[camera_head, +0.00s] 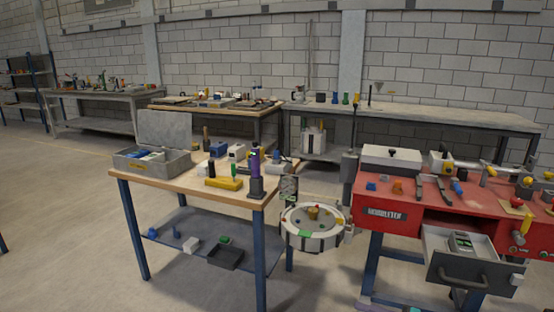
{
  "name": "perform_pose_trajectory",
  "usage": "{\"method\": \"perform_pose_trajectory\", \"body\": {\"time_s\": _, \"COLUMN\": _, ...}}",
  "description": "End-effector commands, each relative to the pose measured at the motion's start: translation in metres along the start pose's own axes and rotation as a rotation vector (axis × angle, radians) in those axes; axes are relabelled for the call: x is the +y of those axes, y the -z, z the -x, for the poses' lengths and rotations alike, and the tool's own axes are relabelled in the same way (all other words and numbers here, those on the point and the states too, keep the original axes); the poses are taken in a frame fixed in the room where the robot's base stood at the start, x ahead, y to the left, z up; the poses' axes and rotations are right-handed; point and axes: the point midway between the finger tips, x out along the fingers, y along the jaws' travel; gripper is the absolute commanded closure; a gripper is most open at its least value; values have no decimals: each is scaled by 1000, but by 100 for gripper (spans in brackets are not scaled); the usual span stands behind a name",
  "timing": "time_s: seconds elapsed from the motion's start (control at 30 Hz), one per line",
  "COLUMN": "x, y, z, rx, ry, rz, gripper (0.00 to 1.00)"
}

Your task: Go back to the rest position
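The sandbed appears to be the round, pale-rimmed pan (296,241) between the wooden table and the red bench. Its surface is light, with a small yellow-brown object (313,212) near the middle and small red and green marks around it. I cannot tell whether it is tilted. My gripper and arm are not in view.
A wooden-topped table (190,187) stands at left, with an open grey box (152,163), a yellow tool (224,184) and a dark upright stand (257,185). At right, a red bench (385,214) has an open drawer (468,272). Clear floor (60,220) lies left.

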Motion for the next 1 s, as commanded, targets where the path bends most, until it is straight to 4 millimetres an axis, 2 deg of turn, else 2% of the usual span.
{"method": "perform_pose_trajectory", "body": {"time_s": 0.03, "x": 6, "y": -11, "z": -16, "rx": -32, "ry": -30, "rz": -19, "gripper": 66}}
{"method": "perform_pose_trajectory", "body": {"time_s": 0.2, "x": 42, "y": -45, "z": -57, "rx": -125, "ry": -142, "rz": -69, "gripper": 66}}
{"method": "perform_pose_trajectory", "body": {"time_s": 0.37, "x": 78, "y": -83, "z": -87, "rx": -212, "ry": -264, "rz": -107, "gripper": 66}}
{"method": "perform_pose_trajectory", "body": {"time_s": 0.5, "x": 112, "y": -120, "z": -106, "rx": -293, "ry": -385, "rz": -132, "gripper": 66}}
{"method": "perform_pose_trajectory", "body": {"time_s": 0.63, "x": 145, "y": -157, "z": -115, "rx": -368, "ry": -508, "rz": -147, "gripper": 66}}
{"method": "perform_pose_trajectory", "body": {"time_s": 0.77, "x": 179, "y": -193, "z": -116, "rx": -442, "ry": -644, "rz": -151, "gripper": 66}}
{"method": "perform_pose_trajectory", "body": {"time_s": 0.87, "x": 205, "y": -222, "z": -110, "rx": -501, "ry": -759, "rz": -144, "gripper": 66}}
{"method": "perform_pose_trajectory", "body": {"time_s": 1.0, "x": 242, "y": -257, "z": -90, "rx": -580, "ry": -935, "rz": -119, "gripper": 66}}
